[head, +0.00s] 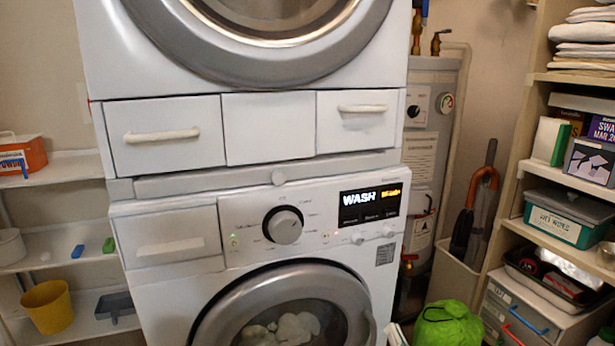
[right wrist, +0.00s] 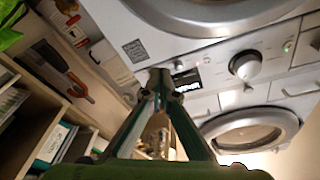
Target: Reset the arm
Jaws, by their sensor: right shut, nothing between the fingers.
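My right gripper (right wrist: 163,78) shows in the right wrist view, its two fingers meeting at the tips. It is shut with nothing between the fingers. Beyond the tips is the front of a white washer with a round dial (right wrist: 246,66) and a small display (right wrist: 187,80). I cannot clearly make out the right gripper in the head view. My left gripper is not in view. In the head view the washer (head: 175,290) has a lit display reading WASH (head: 370,202) and a closed round door (head: 285,310).
A second machine (head: 255,40) is stacked above, with drawers between. Left are shelves with a yellow bucket (head: 47,306) and orange box (head: 22,153). Right are shelves with towels (head: 585,35), boxes and a teal bin (head: 565,218). A green bag (head: 447,325) sits low at right.

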